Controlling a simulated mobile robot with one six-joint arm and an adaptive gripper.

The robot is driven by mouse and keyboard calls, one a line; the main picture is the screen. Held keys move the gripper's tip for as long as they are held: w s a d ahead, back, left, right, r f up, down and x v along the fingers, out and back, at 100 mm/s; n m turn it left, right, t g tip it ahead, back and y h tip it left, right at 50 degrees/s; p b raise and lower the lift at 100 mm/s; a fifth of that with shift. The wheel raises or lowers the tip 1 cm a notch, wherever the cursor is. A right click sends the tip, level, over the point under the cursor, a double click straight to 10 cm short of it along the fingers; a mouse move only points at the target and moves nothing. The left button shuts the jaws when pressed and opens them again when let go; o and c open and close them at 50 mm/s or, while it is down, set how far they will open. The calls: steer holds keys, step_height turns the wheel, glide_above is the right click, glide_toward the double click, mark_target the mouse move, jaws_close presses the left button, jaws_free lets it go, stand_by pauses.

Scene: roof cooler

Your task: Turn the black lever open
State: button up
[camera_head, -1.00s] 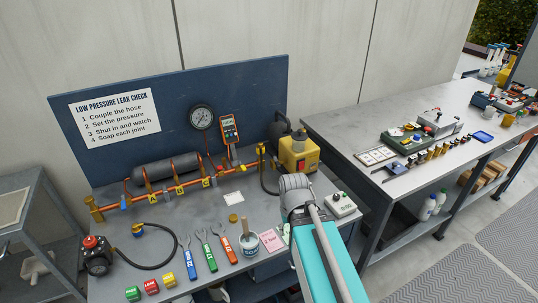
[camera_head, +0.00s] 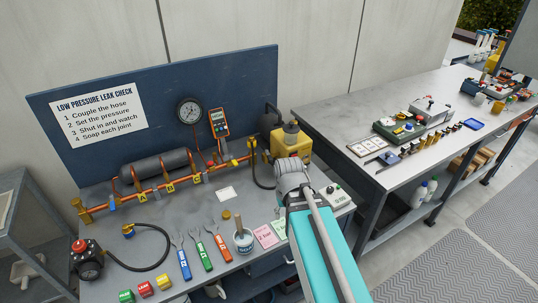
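A copper-orange pipe run (camera_head: 101,206) crosses the bench beneath a dark cylinder (camera_head: 160,166). A blue part (camera_head: 112,202) sits near its left end, and small fittings line it. A yellow fitting (camera_head: 251,146) stands at its right end, where a black hose drops. I cannot clearly pick out a black lever at this size. My arm reaches up from the bottom of the picture, and its grey end (camera_head: 292,176) is over the bench's right part, in front of the yellow pump (camera_head: 291,144). My gripper's fingers are not visible.
A gauge (camera_head: 190,111) and an orange meter (camera_head: 219,123) stand behind the pipe. Wrenches (camera_head: 183,262), a white tub (camera_head: 243,241), coloured blocks (camera_head: 145,289) and a hose with a red-topped regulator (camera_head: 87,259) lie in front. A second bench (camera_head: 335,113) is at right.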

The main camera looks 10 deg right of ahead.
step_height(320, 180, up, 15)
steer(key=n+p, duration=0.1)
steer(key=p, duration=1.4)
glide_above(270, 157)
steer(key=shift+b, duration=0.3)
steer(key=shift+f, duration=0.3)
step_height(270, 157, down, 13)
steer(key=b, duration=1.3)
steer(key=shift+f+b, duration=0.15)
steer(key=shift+b, duration=0.25)
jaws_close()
